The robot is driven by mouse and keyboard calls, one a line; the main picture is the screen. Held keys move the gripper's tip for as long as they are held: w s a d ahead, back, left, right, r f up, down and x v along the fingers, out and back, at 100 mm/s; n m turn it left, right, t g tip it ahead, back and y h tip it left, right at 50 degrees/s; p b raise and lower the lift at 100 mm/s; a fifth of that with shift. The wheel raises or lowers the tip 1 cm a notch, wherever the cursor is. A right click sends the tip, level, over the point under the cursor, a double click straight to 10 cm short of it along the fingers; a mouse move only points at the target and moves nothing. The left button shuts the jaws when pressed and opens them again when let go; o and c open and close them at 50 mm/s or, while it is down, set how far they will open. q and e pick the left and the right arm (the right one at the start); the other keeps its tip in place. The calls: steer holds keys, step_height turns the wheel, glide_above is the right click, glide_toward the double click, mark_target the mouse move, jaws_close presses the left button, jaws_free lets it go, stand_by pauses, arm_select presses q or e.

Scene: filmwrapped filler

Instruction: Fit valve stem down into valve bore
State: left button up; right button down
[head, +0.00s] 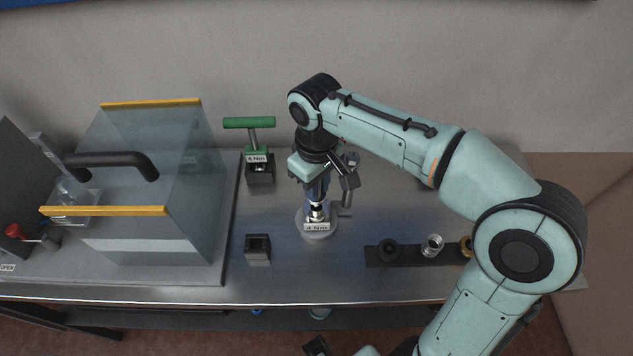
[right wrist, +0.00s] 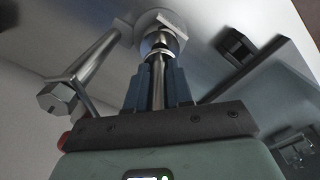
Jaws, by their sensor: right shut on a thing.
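My right gripper (head: 318,198) points straight down and is shut on the valve stem. In the right wrist view, its blue fingers (right wrist: 158,92) stand on either side of the shiny metal stem (right wrist: 158,75). The stem's far end meets the valve body (right wrist: 168,22), lined up with it. I cannot tell how deep it sits in the bore, which is hidden.
A green T-handle tool (head: 249,123) stands in a dark holder behind left. An empty-looking square block (head: 257,249) is front left. A dark rack (head: 375,259) with round fittings lies at right. A clear-sided box (head: 150,180) with a black handle fills the left.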

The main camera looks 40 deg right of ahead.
steer(key=shift+f+b, duration=1.35)
steer(key=shift+f, duration=0.65)
steer(key=c, duration=0.9)
jaws_free()
steer(key=shift+r, duration=0.1)
step_height(320, 180, up, 13)
steer(key=p, duration=0.3)
steer(key=shift+r, duration=0.15)
